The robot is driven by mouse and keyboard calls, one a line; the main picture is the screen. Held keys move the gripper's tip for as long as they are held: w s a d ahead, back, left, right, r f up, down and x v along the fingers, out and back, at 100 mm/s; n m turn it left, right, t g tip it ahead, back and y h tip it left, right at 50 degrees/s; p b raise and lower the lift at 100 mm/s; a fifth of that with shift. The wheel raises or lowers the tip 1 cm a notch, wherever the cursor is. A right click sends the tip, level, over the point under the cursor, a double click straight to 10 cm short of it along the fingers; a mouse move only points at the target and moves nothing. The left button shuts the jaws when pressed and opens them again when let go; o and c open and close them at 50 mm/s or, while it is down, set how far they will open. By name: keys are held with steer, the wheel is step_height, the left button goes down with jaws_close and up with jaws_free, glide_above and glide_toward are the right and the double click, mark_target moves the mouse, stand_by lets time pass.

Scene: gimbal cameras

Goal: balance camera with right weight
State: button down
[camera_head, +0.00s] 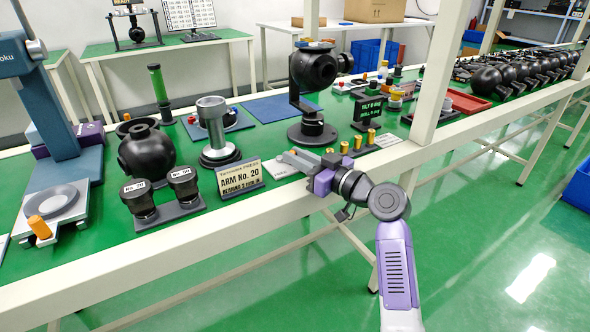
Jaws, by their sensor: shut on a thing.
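The black gimbal camera (314,68) hangs on its black stand (312,130) near the middle of the bench. A small display (368,110) beside it shows tilt and roll in green text, too small to read surely. My gripper (297,160), with a purple body, reaches over the bench's front edge at the left end of this row. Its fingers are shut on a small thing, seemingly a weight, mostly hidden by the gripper.
A card reading "ARM No. 20" (240,178) stands left of my gripper. Two labelled black units (185,184) and a round black camera body (147,153) are further left. A white post (440,65) rises at the bench front on the right. A red tray (466,101) lies beyond it.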

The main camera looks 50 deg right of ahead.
steer(key=shift+d+f+n+y, duration=0.2)
steer(key=shift+n+y, duration=0.2)
steer(key=shift+y, duration=0.2)
steer(key=shift+r, duration=0.1)
steer(key=c, duration=1.4)
jaws_free()
steer(key=shift+o, duration=0.2)
steer(key=shift+r, duration=0.1)
steer(key=shift+s+d+p, duration=0.2)
steer(key=shift+s+p, duration=0.1)
steer(key=shift+s, duration=3.65)
